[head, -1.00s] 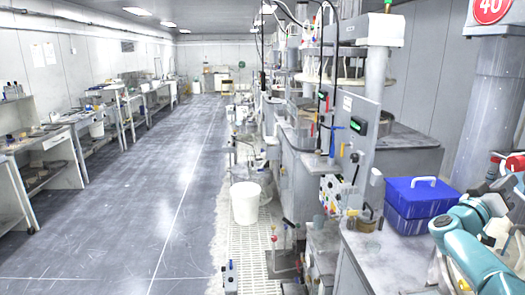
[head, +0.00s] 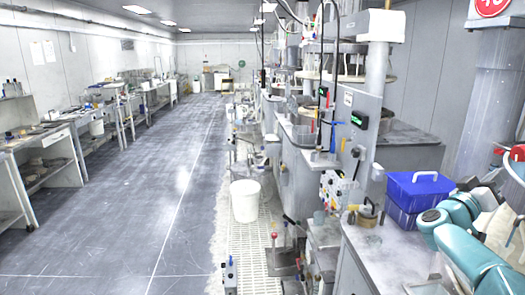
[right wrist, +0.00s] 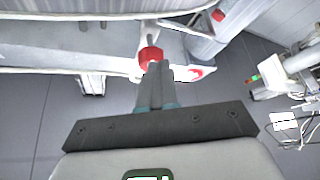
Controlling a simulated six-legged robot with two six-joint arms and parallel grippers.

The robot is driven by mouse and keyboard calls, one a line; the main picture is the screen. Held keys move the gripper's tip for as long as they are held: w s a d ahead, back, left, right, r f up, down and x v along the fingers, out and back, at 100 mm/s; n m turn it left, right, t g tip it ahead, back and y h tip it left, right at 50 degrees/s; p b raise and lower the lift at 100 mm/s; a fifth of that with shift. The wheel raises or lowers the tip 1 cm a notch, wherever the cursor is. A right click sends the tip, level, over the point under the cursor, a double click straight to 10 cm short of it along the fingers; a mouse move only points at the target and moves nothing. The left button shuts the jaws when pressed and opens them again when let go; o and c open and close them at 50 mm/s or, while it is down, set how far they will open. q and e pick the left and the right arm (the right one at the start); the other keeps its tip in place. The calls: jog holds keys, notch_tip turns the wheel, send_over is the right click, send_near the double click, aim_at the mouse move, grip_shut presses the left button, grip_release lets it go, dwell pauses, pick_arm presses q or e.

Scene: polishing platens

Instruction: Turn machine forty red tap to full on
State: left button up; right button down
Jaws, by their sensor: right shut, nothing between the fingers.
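A round red knob, which looks like the red tap (right wrist: 151,55), sits on a pale pipe in the right wrist view. My right gripper (right wrist: 157,68) is shut and empty, with its dark fingertips at the lower edge of the knob. I cannot tell whether they touch it. The fingers partly hide the knob, and its turned position is unclear. In the head view my teal right arm comes in at the right, and red parts (head: 518,153) show at the right edge. The red sign for machine forty (head: 492,6) is at the top right. My left gripper is out of view.
A blue box with a white handle (head: 418,190) stands on the grey bench (head: 375,262) left of my arm. A grey column (head: 487,95) rises behind. A white bucket (head: 245,201) stands by the machines. The aisle floor (head: 140,215) is clear.

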aim_at(520, 154)
jog(key=shift+s+a, duration=0.15)
jog(key=shift+a, duration=0.95)
jog(key=s+d+r+p, duration=0.1)
jog(key=d, duration=0.5)
jog(key=shift+r, duration=0.15)
jog(key=shift+s+r, duration=0.1)
jog(key=shift+p, duration=0.4)
jog(key=shift+r, duration=0.2)
